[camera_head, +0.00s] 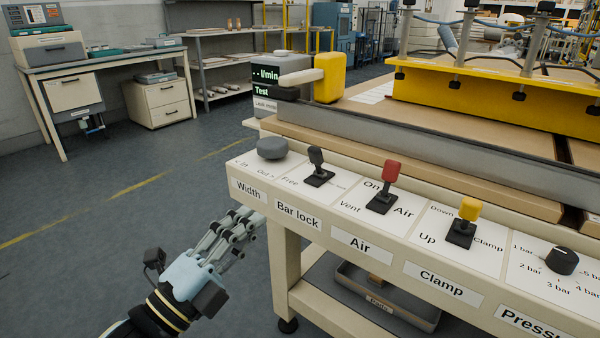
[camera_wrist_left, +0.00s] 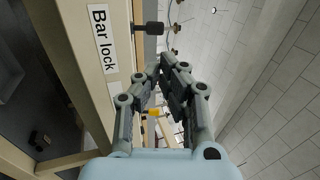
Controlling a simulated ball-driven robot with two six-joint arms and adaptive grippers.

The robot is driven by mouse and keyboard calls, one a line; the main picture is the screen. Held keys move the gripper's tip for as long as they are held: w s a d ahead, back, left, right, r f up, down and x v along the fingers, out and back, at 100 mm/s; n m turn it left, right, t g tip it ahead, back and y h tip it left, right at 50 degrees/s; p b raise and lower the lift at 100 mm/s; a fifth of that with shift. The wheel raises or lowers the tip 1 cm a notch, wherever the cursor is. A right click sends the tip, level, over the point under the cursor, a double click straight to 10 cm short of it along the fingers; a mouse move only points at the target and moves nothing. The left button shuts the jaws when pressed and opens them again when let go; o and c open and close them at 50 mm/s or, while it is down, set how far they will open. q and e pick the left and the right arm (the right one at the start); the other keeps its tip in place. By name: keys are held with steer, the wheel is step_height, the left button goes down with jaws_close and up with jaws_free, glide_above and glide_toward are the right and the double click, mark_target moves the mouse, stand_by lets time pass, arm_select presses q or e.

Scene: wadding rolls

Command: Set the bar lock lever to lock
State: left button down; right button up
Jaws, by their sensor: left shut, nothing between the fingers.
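The bar lock lever (camera_head: 316,158) is a small black lever on the white control panel above the "Bar lock" label. It leans slightly towards the "Free" marking on its left. The marking on its right is partly hidden by it. My left gripper (camera_head: 250,222) is shut and empty. It is in front of the bench's left end, below the panel, apart from the lever. In the left wrist view the fingers (camera_wrist_left: 165,68) point towards the bench front, and a black lever-like part (camera_wrist_left: 150,28) shows beyond them, beside the "Bar lock" label (camera_wrist_left: 102,38). My right gripper is not in view.
The grey width knob (camera_head: 272,148) is left of the lever. The red air lever (camera_head: 390,172), yellow clamp lever (camera_head: 469,210) and black pressure knob (camera_head: 562,261) are to its right. A grey tray (camera_head: 385,305) is under the bench. Floor left of the bench is free.

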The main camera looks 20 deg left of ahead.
arm_select(q)
glide_toward(312, 155)
steer(key=x, duration=0.7)
steer(key=shift+w+p, duration=0.2)
steer(key=shift+p, duration=0.2)
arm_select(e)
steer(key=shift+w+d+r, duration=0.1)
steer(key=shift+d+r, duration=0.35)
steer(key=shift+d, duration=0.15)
arm_select(q)
steer(key=shift+r, duration=0.1)
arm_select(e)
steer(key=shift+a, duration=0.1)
